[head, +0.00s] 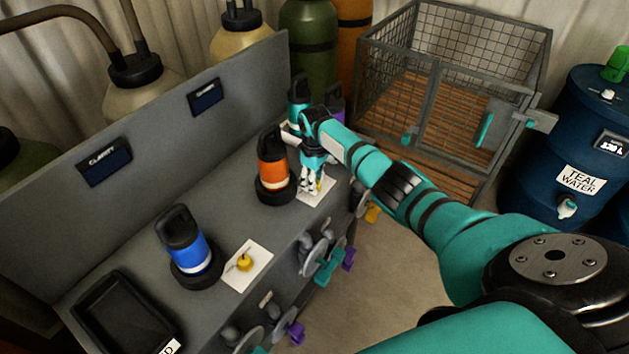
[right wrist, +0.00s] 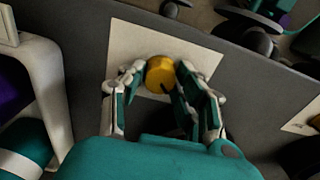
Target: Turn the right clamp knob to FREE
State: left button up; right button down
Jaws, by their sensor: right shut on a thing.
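The yellow clamp knob (right wrist: 160,74) sits on a white plate (right wrist: 203,60) in the right wrist view. A dark pointer mark shows on its lower side. My right gripper (right wrist: 159,78) is shut on this knob, with a finger on each side of it. In the head view my right gripper (head: 313,187) reaches down to the white plate (head: 325,190) beside the orange bottle, and mostly hides the knob. Another yellow knob (head: 245,262) stands free on a white plate (head: 235,278) beside the blue bottle. Any lettering on the plates is unreadable. My left gripper is out of view.
An orange bottle (head: 272,158) and a blue bottle (head: 186,244) stand in dark holders on the grey bench (head: 120,262). A teal bottle (head: 298,92) stands farther back. A black tray (head: 122,315) lies at the front. Valve handles (head: 328,263) project from the bench's side.

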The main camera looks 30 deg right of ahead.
jog(key=shift+w+r, duration=0.1)
jog(key=shift+r, duration=0.05)
jog(key=c, duration=0.9)
grip_release()
jog(key=shift+c, duration=0.2)
notch_tip(320, 180, up, 12)
